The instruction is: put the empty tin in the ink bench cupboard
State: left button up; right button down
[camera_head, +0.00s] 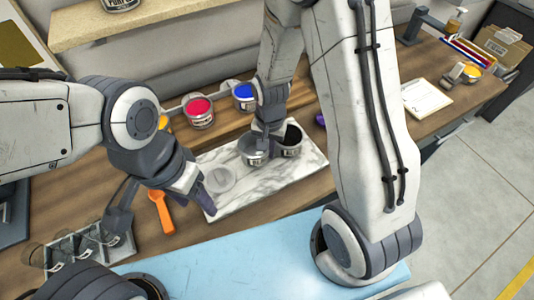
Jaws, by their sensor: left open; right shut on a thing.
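A grey tin (252,157) stands on the white marble slab (310,165), and its inside looks bare where it shows. My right gripper (264,148) comes down from above and is shut on this tin at its rim. A tin with a dark inside (292,143) stands close to its right. My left gripper (160,208) is open and empty, its fingers spread above the bench left of the slab. No cupboard door or opening can be made out in this view.
A clear round lid (220,179) lies on the slab. An orange-handled tool (161,212) lies below my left gripper. Red (200,112) and blue (244,95) ink tins stand behind. A metal rack (85,243) is at lower left. A clipboard (425,98) lies at right.

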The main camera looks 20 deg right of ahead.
notch_tip(320, 180, down, 2)
jog(key=shift+f, duration=0.25)
jog(key=shift+f, duration=0.2)
jog(key=c, duration=1)
grip_release()
jog(key=shift+r, duration=0.1)
